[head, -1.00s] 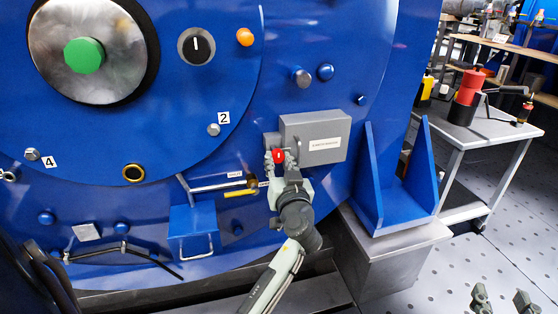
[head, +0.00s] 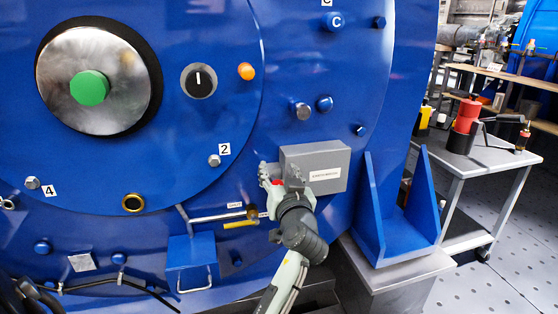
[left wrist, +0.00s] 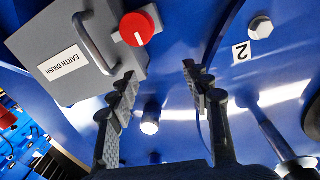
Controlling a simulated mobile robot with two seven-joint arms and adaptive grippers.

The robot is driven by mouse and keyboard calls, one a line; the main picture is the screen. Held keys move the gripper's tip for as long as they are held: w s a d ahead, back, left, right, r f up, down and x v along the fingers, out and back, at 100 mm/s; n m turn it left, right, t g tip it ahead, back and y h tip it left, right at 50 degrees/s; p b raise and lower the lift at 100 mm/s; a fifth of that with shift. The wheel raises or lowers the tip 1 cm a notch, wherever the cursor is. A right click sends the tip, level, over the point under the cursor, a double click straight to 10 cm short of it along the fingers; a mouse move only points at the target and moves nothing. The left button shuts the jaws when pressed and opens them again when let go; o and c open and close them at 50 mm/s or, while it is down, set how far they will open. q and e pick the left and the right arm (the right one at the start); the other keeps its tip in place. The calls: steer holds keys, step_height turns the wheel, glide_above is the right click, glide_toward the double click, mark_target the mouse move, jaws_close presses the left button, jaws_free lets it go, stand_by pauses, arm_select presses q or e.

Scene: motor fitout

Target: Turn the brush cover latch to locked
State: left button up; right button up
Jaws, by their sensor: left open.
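The grey brush cover box (head: 328,158), labelled "EARTH BRUSH" in the left wrist view (left wrist: 62,60), is mounted on the blue motor face. Its round red latch knob (left wrist: 137,29) has a white pointer line and sits beside the box's handle. In the head view the knob (head: 277,183) is mostly hidden by my left gripper (head: 281,173). My left gripper is open and empty; in the left wrist view (left wrist: 157,78) the knob lies past the left fingertip, not between the fingers. Contact cannot be told. My right gripper is out of view.
A yellow-handled lever (head: 240,224) and a blue box with a wire handle (head: 192,262) are left of my arm. A blue bracket (head: 402,205) stands to the right. A grey cart (head: 487,155) with red and yellow items is farther right.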

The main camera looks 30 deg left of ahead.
arm_select(q)
step_height(320, 180, up, 4)
steer(key=shift+r, duration=0.1)
stand_by(0.6)
